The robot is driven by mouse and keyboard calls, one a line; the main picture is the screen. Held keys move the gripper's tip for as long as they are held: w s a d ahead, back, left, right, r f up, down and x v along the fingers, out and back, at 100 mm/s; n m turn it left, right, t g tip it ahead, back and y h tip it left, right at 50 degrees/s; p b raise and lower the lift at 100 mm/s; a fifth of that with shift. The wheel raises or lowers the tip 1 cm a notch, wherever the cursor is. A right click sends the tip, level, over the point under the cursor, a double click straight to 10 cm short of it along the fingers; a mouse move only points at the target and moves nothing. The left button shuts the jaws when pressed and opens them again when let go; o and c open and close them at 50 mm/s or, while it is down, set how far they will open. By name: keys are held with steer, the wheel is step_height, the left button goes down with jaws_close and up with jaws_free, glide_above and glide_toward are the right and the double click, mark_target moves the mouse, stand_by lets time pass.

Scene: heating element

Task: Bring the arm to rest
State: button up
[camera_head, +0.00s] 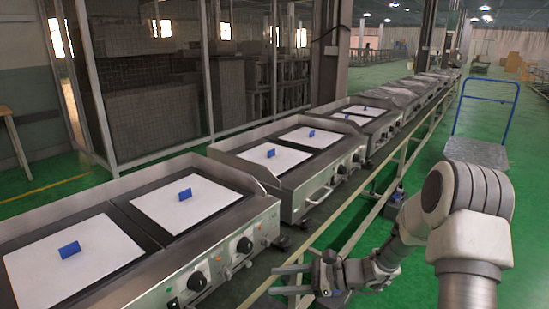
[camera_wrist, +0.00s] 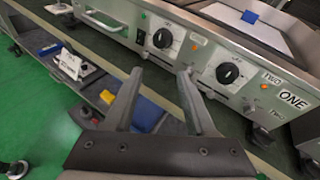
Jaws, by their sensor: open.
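My gripper (camera_head: 291,279) is at the lower middle of the head view, beside the front of the nearest griddle unit (camera_head: 157,273). In the wrist view my gripper (camera_wrist: 158,82) has its two fingers apart with nothing between them. The fingers point toward the unit's front panel, which has two black knobs, the left knob (camera_wrist: 162,38) and the right knob (camera_wrist: 228,73). I cannot tell whether a finger touches the panel. My arm (camera_head: 465,215) is bent on the right side of the head view.
More griddle units (camera_head: 288,159) with white plates and blue blocks run in a line into the distance. A rail (camera_head: 372,204) runs along their front. A blue-handled cart (camera_head: 478,151) stands at the right. Green floor (camera_head: 521,206) is open there. Small blue and yellow items lie below the panel.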

steer(key=s+d+r+n+g+h, duration=0.25)
steer(key=s+r+n+h, duration=0.45)
steer(key=s+r+n, duration=0.5)
steer(key=s+d+r+n+t+h, duration=0.7)
steer(key=s+d, duration=0.3)
steer(key=s, duration=0.3)
step_height(320, 180, up, 18)
steer(key=g+p, duration=0.1)
steer(key=p, duration=1.6)
steer(key=shift+w+a+f+m+h, duration=0.15)
steer(key=shift+f+m+h, duration=0.1)
steer(key=shift+m+h, duration=0.05)
steer(key=shift+g, duration=0.25)
